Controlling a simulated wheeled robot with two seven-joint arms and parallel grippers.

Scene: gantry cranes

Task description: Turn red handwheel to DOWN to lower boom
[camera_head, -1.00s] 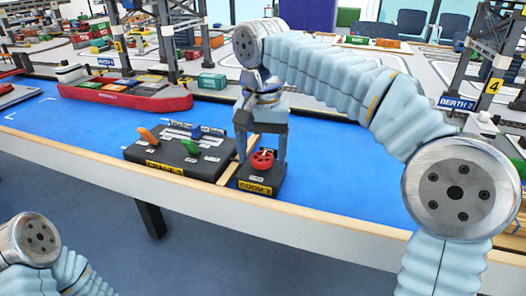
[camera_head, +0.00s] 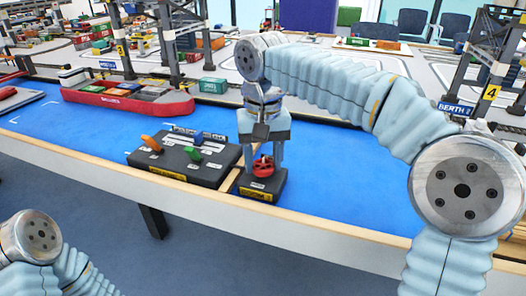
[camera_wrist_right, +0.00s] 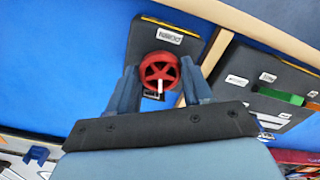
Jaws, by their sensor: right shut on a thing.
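The red handwheel (camera_head: 263,168) sits on a small dark box (camera_head: 262,186) with a yellow label at the front edge of the blue table. My right gripper (camera_head: 263,160) points down over it, with a finger on either side of the wheel. In the right wrist view the spoked red handwheel (camera_wrist_right: 159,69) is between the two fingertips of my right gripper (camera_wrist_right: 159,78), which is shut on it. A white pointer (camera_wrist_right: 160,87) shows at its rim. A white label (camera_wrist_right: 169,37) lies beyond the wheel, too small to read. My left gripper is out of view; only part of that arm shows.
A wider dark control box (camera_head: 190,160) with an orange lever (camera_head: 151,143) and a green lever (camera_head: 193,154) stands just left. A red ship (camera_head: 125,98) lies behind on the blue surface. Crane legs stand at the back and right. Blue surface right of the wheel is clear.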

